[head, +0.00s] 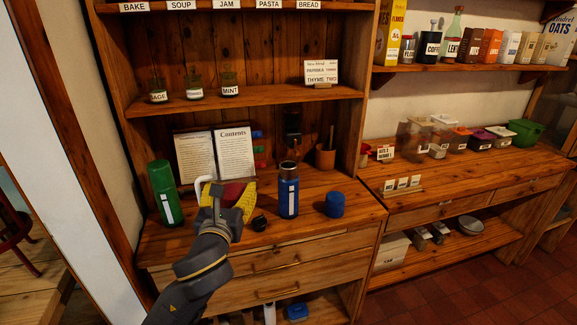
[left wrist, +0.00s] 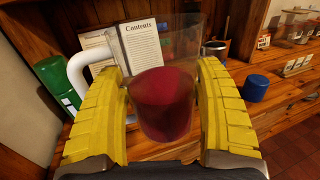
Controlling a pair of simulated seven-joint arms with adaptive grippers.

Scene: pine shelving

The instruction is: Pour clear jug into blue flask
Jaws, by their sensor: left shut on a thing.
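The clear jug (left wrist: 163,105) holds dark red liquid and has a white handle on its left side. My left gripper (left wrist: 162,112) is shut around its body with the yellow fingers on either side. In the head view the jug (head: 232,190) is partly hidden by my gripper (head: 230,198) and looks about upright. I cannot tell whether its base touches the counter. The blue flask (head: 289,192) stands upright on the counter, right of the jug and apart from it, its top seemingly uncapped. My right gripper is not in view.
A green flask (head: 162,190) stands at left. A small black cap (head: 259,223) lies between jug and blue flask. A blue cup (head: 334,205) sits right of the flask. An open book (head: 215,153) and a brown pot (head: 325,157) stand behind. A shelf (head: 255,98) overhangs the counter.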

